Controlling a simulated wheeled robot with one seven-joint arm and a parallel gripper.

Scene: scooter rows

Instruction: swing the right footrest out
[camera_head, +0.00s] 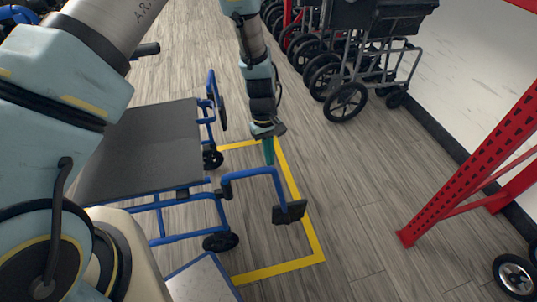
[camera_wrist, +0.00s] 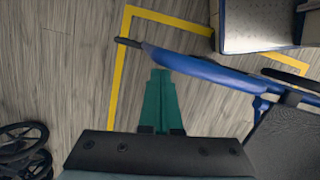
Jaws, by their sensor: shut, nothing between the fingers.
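A wheelchair with a blue frame and a dark seat (camera_head: 140,150) stands at the left in the head view, its front toward the right. The near footrest, on the chair's right side, has a blue hanger (camera_head: 253,173) and a dark footplate (camera_head: 289,212) and extends forward from the frame. My gripper (camera_head: 269,158), with green fingers, is shut and empty, pointing down just behind the hanger's outer bend. In the wrist view the fingertips (camera_wrist: 160,75) lie close to the blue hanger (camera_wrist: 205,70); I cannot tell whether they touch. The footplate (camera_wrist: 127,42) appears edge-on there.
The other footrest (camera_head: 217,96) is on the chair's far side. A yellow floor line (camera_head: 300,205) runs around the chair's front. Folded wheelchairs (camera_head: 365,55) stand along the wall. A red rack post (camera_head: 460,175) stands at the right. The floor between is clear.

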